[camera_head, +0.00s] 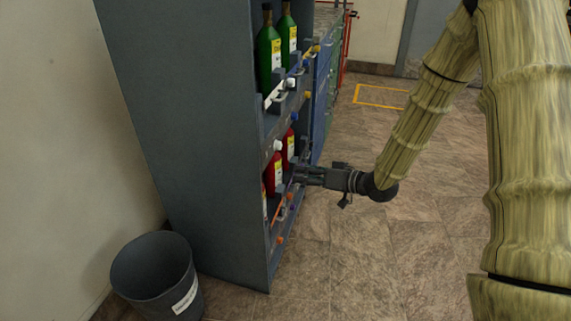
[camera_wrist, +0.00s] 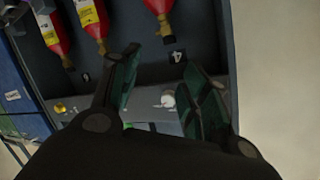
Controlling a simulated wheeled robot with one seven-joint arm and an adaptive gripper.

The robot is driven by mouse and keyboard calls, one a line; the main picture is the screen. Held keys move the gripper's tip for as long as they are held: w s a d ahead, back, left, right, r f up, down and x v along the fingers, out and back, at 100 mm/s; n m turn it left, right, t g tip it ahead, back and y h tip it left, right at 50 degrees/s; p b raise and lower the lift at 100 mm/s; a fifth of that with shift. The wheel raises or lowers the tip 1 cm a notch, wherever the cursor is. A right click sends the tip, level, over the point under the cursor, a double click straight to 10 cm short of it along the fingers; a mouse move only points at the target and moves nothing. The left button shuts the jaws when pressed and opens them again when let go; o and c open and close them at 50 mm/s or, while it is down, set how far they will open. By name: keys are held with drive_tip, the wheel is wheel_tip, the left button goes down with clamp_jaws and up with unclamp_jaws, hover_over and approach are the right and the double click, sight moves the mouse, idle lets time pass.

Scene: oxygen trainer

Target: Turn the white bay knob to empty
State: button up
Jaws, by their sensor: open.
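A small white knob (camera_wrist: 168,99) sits on the grey front rail of a shelf bay in the wrist view. A label that looks like "4" (camera_wrist: 177,56) is on the bay behind it. My gripper (camera_wrist: 160,77) is open, with one dark green finger on each side of the knob. The knob lies nearer the right finger; I cannot tell whether they touch. Its exact setting is too small to read. In the head view my gripper (camera_head: 298,173) reaches to the lower shelf, and its fingertips hide the rail there.
The tall grey cabinet (camera_head: 190,120) holds green bottles (camera_head: 269,55) above and red bottles (camera_head: 275,172) below. A yellow knob (camera_wrist: 60,107) is on the same rail. A dark bin (camera_head: 155,272) stands by the cabinet.

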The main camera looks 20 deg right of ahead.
sight(281, 145)
drive_tip(key=d+r+n+y+b, duration=0.4)
drive_tip(key=r+y+b, duration=0.15)
drive_tip(key=b, duration=0.25)
drive_tip(key=shift+g+h, duration=0.3)
drive_tip(key=shift+h, duration=0.05)
drive_tip(key=b+x, duration=0.1)
drive_tip(key=x, duration=0.3)
drive_tip(key=b+x, duration=0.2)
drive_tip(key=x, duration=0.3)
drive_tip(key=shift+w+r, duration=0.2)
drive_tip(key=shift+w, duration=0.2)
drive_tip(key=shift+w+a+r+b, duration=0.1)
drive_tip(key=shift+w+a+b, duration=0.35)
drive_tip(key=shift+a, duration=0.1)
clamp_jaws()
